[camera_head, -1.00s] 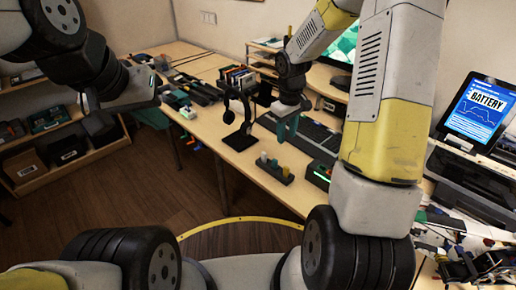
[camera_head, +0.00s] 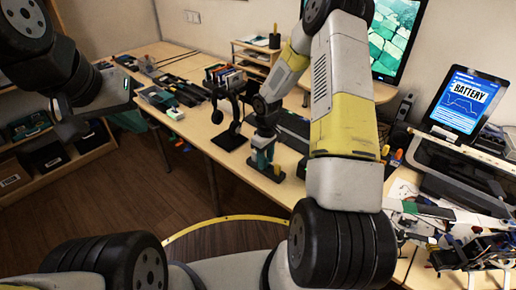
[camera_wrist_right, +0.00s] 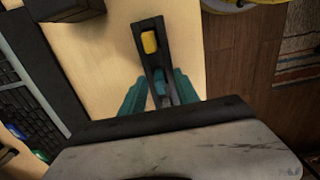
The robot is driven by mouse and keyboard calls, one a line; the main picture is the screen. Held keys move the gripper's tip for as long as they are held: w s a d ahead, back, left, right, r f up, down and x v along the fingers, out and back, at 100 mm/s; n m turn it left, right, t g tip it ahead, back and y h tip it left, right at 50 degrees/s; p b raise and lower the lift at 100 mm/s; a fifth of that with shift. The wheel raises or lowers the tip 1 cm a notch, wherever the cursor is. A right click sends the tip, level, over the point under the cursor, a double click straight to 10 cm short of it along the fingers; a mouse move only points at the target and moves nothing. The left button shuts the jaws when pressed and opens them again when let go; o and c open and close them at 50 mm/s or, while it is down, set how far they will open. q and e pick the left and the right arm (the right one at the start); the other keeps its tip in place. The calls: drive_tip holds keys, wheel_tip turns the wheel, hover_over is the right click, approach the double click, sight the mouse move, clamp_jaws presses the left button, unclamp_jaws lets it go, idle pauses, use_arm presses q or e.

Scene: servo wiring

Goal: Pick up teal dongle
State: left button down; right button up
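The teal dongle (camera_wrist_right: 160,88) stands in a narrow black holder (camera_wrist_right: 154,62) on the wooden table. A yellow dongle (camera_wrist_right: 149,42) stands in the same holder, farther from my gripper in the right wrist view. My right gripper (camera_wrist_right: 157,80) is open, with one teal finger on each side of the holder beside the teal dongle. Contact with the dongle cannot be told. In the head view my right gripper (camera_head: 263,155) is low over the holder (camera_head: 253,172) and hides most of the dongles. My left gripper (camera_head: 72,125) hangs at the left, away from the table; its fingers are unclear.
A black headphone stand (camera_head: 230,138) is just behind the holder. A keyboard (camera_wrist_right: 28,105) lies left of the holder in the right wrist view. A tablet (camera_head: 463,103) and a printer (camera_head: 450,185) are at the right. The table's front edge is close to the holder.

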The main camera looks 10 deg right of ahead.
clamp_jaws()
drive_tip(key=shift+r, duration=0.1)
idle(0.3)
